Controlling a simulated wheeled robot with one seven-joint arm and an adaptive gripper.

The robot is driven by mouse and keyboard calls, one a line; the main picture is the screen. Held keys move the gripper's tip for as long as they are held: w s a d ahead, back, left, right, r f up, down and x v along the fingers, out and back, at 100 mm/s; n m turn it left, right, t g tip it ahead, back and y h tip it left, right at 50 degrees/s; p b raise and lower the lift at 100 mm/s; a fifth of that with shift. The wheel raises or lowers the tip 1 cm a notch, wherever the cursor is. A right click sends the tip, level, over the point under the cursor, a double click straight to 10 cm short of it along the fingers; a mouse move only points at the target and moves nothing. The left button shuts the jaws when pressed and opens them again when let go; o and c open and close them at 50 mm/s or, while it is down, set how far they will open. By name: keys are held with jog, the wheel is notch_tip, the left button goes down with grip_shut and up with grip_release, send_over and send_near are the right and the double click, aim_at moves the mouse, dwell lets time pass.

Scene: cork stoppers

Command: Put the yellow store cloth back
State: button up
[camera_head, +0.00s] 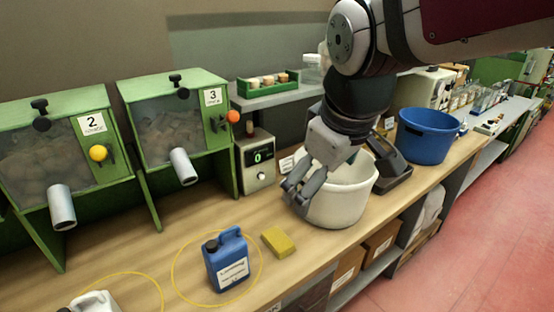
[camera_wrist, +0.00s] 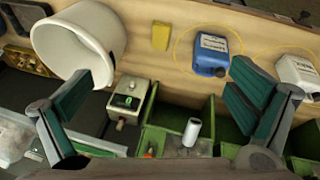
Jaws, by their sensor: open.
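The yellow cloth (camera_head: 278,242), a small folded block, lies flat on the wooden bench (camera_head: 150,268) between the blue jug and the white bucket. It also shows at the top of the wrist view (camera_wrist: 160,36). My gripper (camera_head: 297,190) is above the bench beside the white bucket (camera_head: 342,200), behind the cloth and apart from it. In the wrist view my gripper (camera_wrist: 168,90) has its two fingers wide apart with nothing between them.
A blue jug (camera_head: 227,262) stands inside a yellow ring marked on the bench; a white container (camera_head: 95,302) stands in another. Green dispensers (camera_head: 175,130) and a small meter box (camera_head: 256,163) stand behind. A blue tub (camera_head: 428,135) is right. Bare bench surrounds the cloth.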

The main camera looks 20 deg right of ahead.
jog(key=s+m+t, duration=0.1)
jog(key=s+m, duration=0.4)
jog(key=s, duration=0.3)
jog(key=shift+a+r+y, duration=0.25)
jog(key=shift+r+y, duration=0.15)
